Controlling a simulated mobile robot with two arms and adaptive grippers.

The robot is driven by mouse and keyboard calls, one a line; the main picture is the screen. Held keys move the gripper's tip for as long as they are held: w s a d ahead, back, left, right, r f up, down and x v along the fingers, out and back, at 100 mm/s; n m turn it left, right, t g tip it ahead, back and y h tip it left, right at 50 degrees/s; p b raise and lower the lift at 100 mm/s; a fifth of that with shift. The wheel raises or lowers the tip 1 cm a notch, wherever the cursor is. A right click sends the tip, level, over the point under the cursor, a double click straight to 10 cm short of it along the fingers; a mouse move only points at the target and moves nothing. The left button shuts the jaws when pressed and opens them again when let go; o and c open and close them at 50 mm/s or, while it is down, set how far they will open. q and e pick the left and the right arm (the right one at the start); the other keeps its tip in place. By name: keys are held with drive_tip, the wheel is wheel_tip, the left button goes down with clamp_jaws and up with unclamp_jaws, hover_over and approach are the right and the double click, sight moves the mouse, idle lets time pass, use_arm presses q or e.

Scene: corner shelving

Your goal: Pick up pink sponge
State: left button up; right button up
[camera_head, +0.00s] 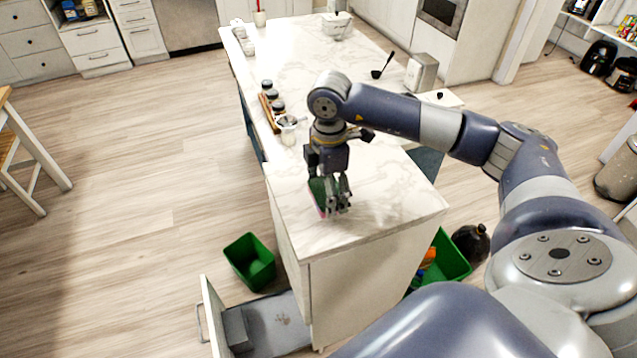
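The sponge (317,192) lies at the near end of the white marble island counter (385,205). Its dark green side and a thin pink edge show. My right gripper (338,207) points down at the counter at the sponge's right side and hides part of it. The fingers are small and overlap the sponge in the picture, so I cannot tell whether they touch it or how far apart they are. My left gripper is out of view.
Jars in a wooden rack (269,106) and a glass jar (288,130) stand along the counter's left edge. A metal toaster (421,73) and a black ladle (382,68) are farther back. A green bin (249,262) and an open drawer (268,322) are below left.

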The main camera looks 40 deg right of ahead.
drive_tip(key=s+a+r+b, duration=0.1)
drive_tip(key=s+b, duration=0.1)
drive_tip(key=s, duration=0.8)
drive_tip(key=shift+a+b, duration=0.35)
drive_tip(key=shift+a, duration=0.05)
drive_tip(key=shift+c, duration=1.1)
